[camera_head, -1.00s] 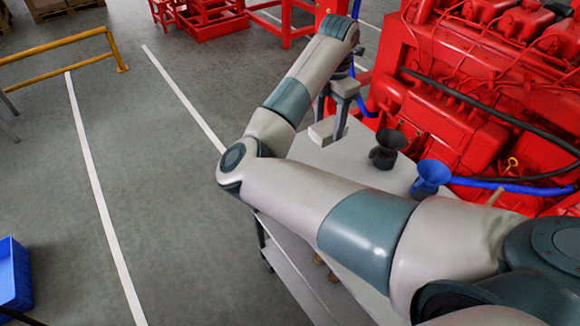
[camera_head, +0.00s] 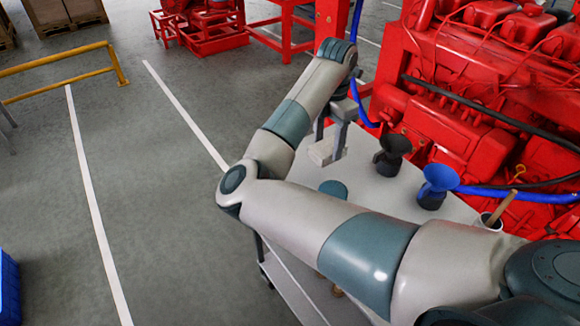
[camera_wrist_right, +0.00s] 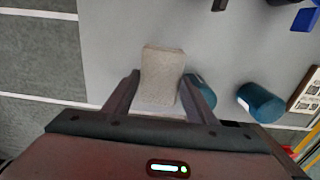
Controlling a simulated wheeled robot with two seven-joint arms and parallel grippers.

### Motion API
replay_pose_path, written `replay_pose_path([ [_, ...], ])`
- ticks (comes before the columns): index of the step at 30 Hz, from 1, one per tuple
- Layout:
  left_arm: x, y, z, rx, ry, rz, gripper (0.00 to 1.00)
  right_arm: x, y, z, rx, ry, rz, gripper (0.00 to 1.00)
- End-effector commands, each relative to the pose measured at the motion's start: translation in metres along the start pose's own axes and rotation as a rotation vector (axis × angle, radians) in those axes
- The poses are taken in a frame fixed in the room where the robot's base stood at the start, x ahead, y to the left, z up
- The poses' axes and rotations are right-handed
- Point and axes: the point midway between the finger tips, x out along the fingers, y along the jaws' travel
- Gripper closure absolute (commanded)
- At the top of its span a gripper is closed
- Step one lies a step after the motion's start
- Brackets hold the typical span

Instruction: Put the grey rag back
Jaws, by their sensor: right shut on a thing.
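The grey rag, a pale grey block-like piece, is between the fingers of my right gripper (camera_head: 336,138). It shows in the head view (camera_head: 322,153) and, larger, in the right wrist view (camera_wrist_right: 162,75). That gripper (camera_wrist_right: 160,98) is shut on it, with one dark finger on each side. The rag is over the far left part of the grey cart top (camera_head: 375,190); I cannot tell how far above the surface it is. My left gripper is not in view.
On the cart stand a black funnel (camera_head: 392,155), a blue funnel (camera_head: 436,187), a cup with a wooden handle (camera_head: 492,221) and a teal can (camera_head: 333,188). The wrist view shows another teal can (camera_wrist_right: 260,103) near the right finger. The red engine (camera_head: 480,100) is behind.

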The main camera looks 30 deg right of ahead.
Motion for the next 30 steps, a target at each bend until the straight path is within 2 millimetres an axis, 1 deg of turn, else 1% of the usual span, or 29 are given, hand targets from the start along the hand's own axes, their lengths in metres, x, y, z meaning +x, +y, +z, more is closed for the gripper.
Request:
replay_pose_path([
  [4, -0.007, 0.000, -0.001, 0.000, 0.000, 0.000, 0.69, 0.005, 0.010, -0.005, -0.004, 0.001, -0.003, 0.67],
  [7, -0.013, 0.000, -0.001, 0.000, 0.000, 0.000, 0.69, 0.013, 0.022, -0.012, -0.005, 0.003, -0.004, 0.67],
  [16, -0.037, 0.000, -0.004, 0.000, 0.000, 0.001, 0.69, 0.045, 0.073, -0.034, -0.006, 0.001, -0.004, 0.67],
  [21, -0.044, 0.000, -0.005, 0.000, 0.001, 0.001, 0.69, 0.060, 0.095, -0.044, -0.004, 0.001, -0.002, 0.67],
  [25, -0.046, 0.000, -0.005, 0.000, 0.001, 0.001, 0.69, 0.067, 0.102, -0.048, -0.002, 0.001, -0.002, 0.67],
  [30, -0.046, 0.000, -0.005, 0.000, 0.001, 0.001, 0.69, 0.070, 0.105, -0.048, 0.001, 0.000, 0.000, 0.67],
])
